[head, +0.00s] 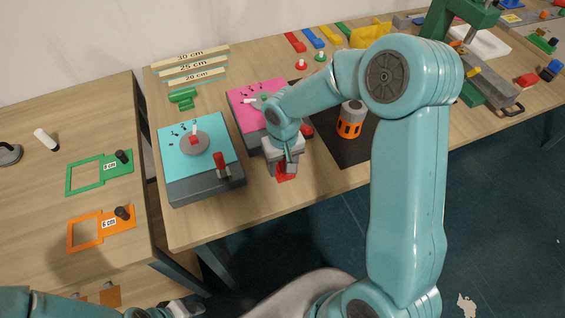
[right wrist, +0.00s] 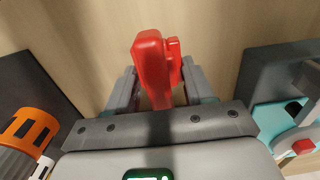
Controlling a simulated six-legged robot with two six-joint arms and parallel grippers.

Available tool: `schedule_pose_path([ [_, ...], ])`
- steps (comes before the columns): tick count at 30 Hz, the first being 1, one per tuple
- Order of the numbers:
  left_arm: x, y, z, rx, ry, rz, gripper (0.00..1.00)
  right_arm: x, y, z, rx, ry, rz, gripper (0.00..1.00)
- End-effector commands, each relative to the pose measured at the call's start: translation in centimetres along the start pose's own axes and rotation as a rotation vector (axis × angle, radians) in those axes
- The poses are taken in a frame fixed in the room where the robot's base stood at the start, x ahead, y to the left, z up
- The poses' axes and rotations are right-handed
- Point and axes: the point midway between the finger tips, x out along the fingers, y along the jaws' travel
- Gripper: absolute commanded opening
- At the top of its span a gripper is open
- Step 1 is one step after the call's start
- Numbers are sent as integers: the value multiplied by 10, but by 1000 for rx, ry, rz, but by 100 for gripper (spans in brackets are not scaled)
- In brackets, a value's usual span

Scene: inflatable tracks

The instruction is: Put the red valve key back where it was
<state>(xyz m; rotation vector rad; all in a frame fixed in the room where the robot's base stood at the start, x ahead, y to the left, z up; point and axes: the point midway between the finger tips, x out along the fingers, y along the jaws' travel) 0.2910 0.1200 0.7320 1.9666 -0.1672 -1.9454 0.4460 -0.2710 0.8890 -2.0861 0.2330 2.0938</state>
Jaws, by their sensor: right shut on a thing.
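My right gripper (head: 286,172) is shut on the red valve key (head: 284,173), just above the wooden table near its front edge. In the right wrist view the key (right wrist: 152,65) stands up between the two fingers (right wrist: 155,95). The pink-topped box (head: 240,105) is behind the gripper, partly hidden by my arm. A part of my left arm shows at the bottom left edge; its fingertips are not visible.
An orange and grey cylinder (head: 350,118) stands on a black mat (head: 352,155) to the right. Green (head: 87,177) and orange (head: 85,233) gauges lie on the left table. A green clamp-like piece (head: 182,97) and length strips lie at the back. A gap separates the tables.

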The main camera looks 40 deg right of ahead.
Motion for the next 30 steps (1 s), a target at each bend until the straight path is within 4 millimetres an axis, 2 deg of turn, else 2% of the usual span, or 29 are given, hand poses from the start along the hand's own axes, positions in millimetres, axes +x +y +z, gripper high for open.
schedule_pose_path([
  [11, 4, -2, 0, 0, 0, 0, 43, 6, 0, 0, 0, 2, 0, 14],
  [12, 4, -2, 0, 0, 0, 0, 43, 6, 0, 0, 0, 1, 0, 56],
  [14, 3, -1, 0, 0, 0, 0, 43, 4, 0, 0, 0, 1, 0, 75],
  [15, 3, -1, 0, 0, 0, 0, 43, 4, 0, 0, 0, 1, 0, 78],
  [22, 3, -1, 0, 0, 0, 0, 43, 4, 0, 0, 0, 1, 0, 78],
  [26, -1, 0, 0, 0, 0, 0, 43, -3, 0, -1, 1, 3, 0, 78],
  [30, 1, 0, 0, 0, 0, 0, 43, -29, 0, -2, 2, 8, -1, 78],
])
